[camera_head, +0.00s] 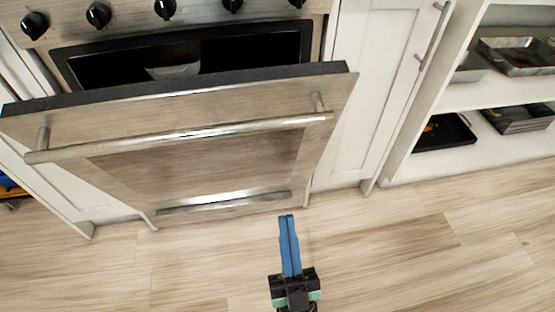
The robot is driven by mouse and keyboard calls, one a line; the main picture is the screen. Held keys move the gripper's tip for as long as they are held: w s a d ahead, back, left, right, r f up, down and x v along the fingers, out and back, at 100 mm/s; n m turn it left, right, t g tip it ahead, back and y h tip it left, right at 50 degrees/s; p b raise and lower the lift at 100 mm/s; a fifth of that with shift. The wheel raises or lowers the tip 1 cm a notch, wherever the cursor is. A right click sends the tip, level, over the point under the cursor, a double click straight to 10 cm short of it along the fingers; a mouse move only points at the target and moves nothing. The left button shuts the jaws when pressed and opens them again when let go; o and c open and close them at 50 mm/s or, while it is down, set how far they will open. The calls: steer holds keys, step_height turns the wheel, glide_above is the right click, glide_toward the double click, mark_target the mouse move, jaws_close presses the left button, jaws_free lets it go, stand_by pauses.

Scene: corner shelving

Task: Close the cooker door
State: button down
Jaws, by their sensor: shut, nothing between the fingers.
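The cooker door (200,146) is partly open, tilted outward at its top, with a dark gap between its top edge and the oven opening (225,52). A long metal handle bar (190,136) runs across the upper front of the door. Something pale shows inside the dark oven; I cannot tell what it is. My gripper (286,217), with blue fingers, is shut and empty. In the picture it lies below the door's lower right part, over the wooden floor, and appears apart from the door.
Black knobs (165,8) line the cooker's top. A white cabinet (375,90) with a metal handle stands right of the cooker. Open white shelves (490,92) farther right hold metal trays (520,55) and a dark pan (443,133). The wooden floor (420,260) in front is clear.

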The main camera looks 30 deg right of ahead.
steer(key=w+f+b+x, duration=0.1)
steer(key=w+f+x, duration=0.1)
steer(key=x, duration=1)
steer(key=shift+w+d+r+b, duration=0.2)
steer(key=shift+w+d+b, duration=0.1)
steer(key=shift+d+b, duration=0.1)
